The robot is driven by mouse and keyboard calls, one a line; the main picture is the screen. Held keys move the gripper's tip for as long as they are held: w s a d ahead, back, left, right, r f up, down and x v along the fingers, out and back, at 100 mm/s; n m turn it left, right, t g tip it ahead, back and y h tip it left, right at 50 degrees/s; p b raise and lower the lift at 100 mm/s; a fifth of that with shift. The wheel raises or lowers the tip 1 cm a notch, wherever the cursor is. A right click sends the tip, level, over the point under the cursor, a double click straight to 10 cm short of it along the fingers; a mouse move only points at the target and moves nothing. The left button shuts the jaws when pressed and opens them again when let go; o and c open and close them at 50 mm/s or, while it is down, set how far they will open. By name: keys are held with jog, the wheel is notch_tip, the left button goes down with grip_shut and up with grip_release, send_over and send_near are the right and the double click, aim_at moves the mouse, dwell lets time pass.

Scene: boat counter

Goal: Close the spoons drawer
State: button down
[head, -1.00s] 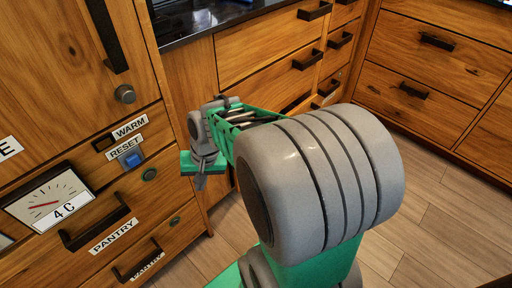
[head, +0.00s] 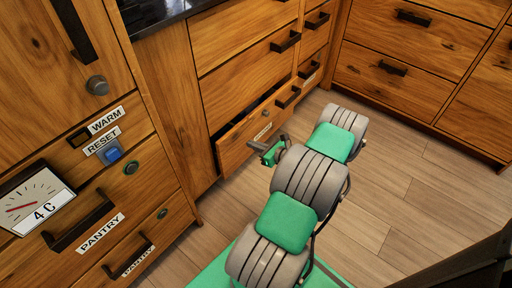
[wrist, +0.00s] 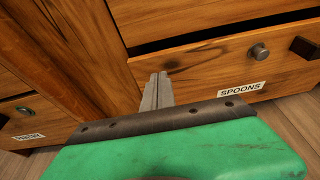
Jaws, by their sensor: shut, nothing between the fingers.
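The spoons drawer (head: 238,148) is a wooden front low in the cabinet. It stands partly open, with a dark gap above its top edge. In the wrist view its front (wrist: 205,68) carries a SPOONS label (wrist: 241,90) and a round grey knob (wrist: 260,51). My gripper (head: 254,146) is in front of the drawer, and its fingers are shut and empty. In the wrist view the fingertips (wrist: 158,76) point at the left end of the drawer front. I cannot tell whether they touch it.
Left are the pantry drawers (head: 125,240) with dark handles, and a dial gauge (head: 36,203). More wooden drawers (head: 395,70) stand at the back right. The plank floor (head: 400,185) is clear on the right. A dark edge (head: 470,265) shows at the lower right.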

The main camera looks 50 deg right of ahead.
jog(key=b, duration=0.2)
send_near(228, 133)
jog(key=w+f, duration=0.1)
jog(key=w, duration=0.1)
jog(key=w+f, duration=0.1)
jog(key=w, duration=0.1)
jog(key=shift+f, duration=0.2)
jog(key=shift+w+r, duration=0.1)
jog(key=shift+w, duration=0.35)
jog(key=shift+w+a+b, duration=0.2)
jog(key=shift+w+b, duration=0.15)
jog(key=shift+w, duration=0.9)
